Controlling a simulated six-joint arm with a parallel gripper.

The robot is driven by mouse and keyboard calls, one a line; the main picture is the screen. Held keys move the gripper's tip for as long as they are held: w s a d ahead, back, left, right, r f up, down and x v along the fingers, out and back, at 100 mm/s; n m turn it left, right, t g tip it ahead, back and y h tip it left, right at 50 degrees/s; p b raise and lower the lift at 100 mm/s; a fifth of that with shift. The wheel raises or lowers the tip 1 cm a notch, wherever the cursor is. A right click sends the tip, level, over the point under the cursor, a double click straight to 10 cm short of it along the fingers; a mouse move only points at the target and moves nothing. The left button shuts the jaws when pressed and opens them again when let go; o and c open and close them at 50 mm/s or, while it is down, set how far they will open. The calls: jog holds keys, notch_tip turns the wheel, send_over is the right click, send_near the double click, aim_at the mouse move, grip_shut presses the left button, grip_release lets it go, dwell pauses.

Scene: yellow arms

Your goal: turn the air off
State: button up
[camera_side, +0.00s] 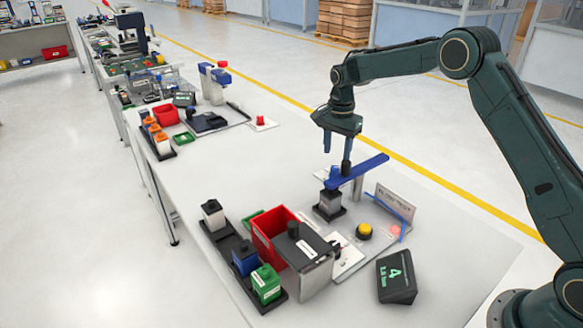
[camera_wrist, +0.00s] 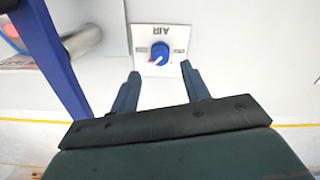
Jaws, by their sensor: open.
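The air knob (camera_wrist: 160,53) is a blue round knob with a white and red pointer mark, on a white square plate (camera_wrist: 174,31) lettered AIR, upside down in the wrist view. The mark points toward the lower left there. Small labels flank the knob, too small to read. My gripper (camera_wrist: 160,72) is open and empty, its fingers pointing at the plate with the knob between their lines. In the side view my gripper (camera_side: 337,158) points down behind the blue bar. The knob cannot be made out clearly there.
A blue bar (camera_side: 357,171) stands close to my fingers and fills the wrist view's left edge. A yellow button (camera_side: 364,231), a red bin (camera_side: 270,236), a dark display (camera_side: 396,276) and several coloured containers stand nearer. Bare table lies left of my gripper.

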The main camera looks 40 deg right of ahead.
aim_at(335, 167)
jog(key=shift+f, duration=2.6)
jog(key=c, duration=1)
